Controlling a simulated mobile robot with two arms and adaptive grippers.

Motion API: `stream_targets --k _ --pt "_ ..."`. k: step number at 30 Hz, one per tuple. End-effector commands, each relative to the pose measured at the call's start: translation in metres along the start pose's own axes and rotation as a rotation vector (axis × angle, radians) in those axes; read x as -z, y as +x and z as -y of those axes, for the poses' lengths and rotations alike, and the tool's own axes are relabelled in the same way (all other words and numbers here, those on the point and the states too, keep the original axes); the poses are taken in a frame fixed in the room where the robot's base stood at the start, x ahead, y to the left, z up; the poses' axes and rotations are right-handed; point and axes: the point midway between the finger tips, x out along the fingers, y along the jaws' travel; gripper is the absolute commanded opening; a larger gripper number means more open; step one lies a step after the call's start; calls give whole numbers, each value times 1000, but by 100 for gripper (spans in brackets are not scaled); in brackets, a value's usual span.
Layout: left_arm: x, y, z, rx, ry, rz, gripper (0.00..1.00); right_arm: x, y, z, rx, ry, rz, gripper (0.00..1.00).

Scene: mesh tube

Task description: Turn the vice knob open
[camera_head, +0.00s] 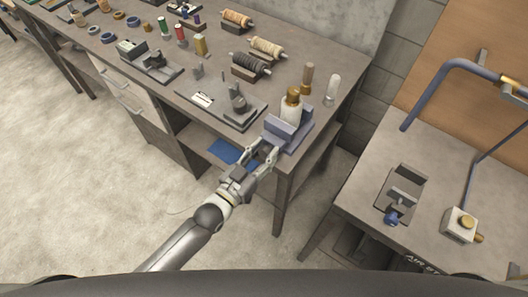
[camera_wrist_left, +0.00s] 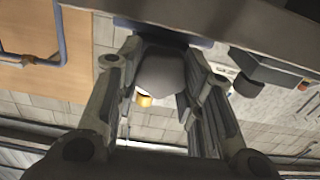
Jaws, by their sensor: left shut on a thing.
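A blue-grey vice (camera_head: 289,132) is at the front right corner of the long workbench, with a white and gold cylindrical part (camera_head: 292,104) upright at it. My left gripper (camera_head: 263,149) reaches the vice's front side from below left in the head view. In the left wrist view, a rounded grey knob (camera_wrist_left: 163,72) sits between the fingers of my left gripper (camera_wrist_left: 160,80), which is shut on it. In the head view the fingers and the vice hide the knob. My right gripper is not in view.
The workbench (camera_head: 222,66) holds spools, rings and small fixtures. To the right, a second table (camera_head: 362,185) carries another small vice (camera_head: 402,192) with a blue knob, a white box with gold fittings (camera_head: 461,224) and a blue pipe (camera_head: 432,88). Open floor (camera_head: 70,190) lies left.

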Motion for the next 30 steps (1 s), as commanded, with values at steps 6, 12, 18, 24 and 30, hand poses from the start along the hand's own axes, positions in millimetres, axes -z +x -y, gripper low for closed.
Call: stream_targets --k 6,12,18,24,30 --pt "-1 0 1 0 -207 2 12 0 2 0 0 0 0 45" --pt "-1 0 1 0 -254 2 12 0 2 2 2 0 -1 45" --pt "-1 0 1 0 -253 2 37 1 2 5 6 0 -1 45" --pt "-1 0 1 0 -251 2 58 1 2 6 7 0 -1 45" --pt "-1 0 1 0 -250 1 58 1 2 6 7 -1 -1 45"
